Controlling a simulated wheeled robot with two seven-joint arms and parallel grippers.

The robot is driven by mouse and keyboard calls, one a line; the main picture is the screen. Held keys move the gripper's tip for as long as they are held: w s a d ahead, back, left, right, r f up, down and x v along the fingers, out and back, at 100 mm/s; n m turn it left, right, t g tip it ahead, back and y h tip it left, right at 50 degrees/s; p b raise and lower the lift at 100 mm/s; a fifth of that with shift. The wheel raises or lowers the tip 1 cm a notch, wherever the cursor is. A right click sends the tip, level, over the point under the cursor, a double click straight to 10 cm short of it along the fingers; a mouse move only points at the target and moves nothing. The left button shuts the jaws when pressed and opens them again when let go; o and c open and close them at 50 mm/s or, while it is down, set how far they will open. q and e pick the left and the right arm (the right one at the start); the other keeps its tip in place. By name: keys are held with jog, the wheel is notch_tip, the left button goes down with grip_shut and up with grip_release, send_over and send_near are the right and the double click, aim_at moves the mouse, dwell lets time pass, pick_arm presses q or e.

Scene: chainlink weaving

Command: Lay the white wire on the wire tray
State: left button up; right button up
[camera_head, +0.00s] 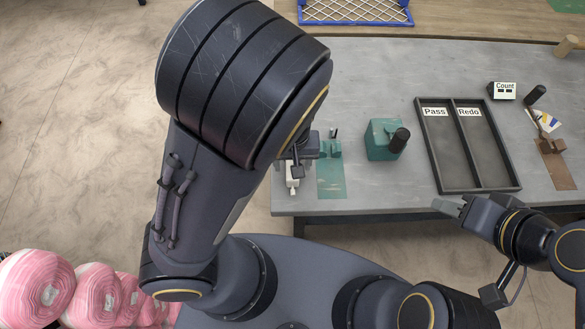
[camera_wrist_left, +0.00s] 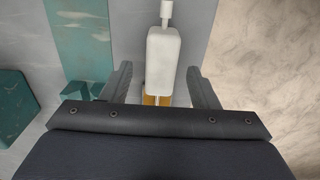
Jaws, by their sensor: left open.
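My left gripper (camera_wrist_left: 157,85) is open in the left wrist view. Its two dark fingers stand on either side of a white, rounded block-like piece (camera_wrist_left: 164,58) with a narrow neck and an orange-brown part below. I cannot tell whether the fingers touch it. In the head view this white piece (camera_head: 292,182) shows at the table's left edge, under my left arm, which hides part of the gripper. I cannot make out a separate white wire or a wire tray for certain. My right gripper (camera_head: 446,207) is over the table's front edge, away from these things; its finger gap is unclear.
A green mat (camera_head: 331,180) and a green block with a dark knob (camera_head: 381,142) lie to the right of the white piece. A black two-part tray (camera_head: 432,150) is marked Pass and Redo. A blue frame with white mesh (camera_head: 355,12) stands behind the table.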

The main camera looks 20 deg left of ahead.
pick_arm(q)
jog(key=shift+c, duration=0.2)
grip_shut()
jog(key=shift+r, duration=0.1)
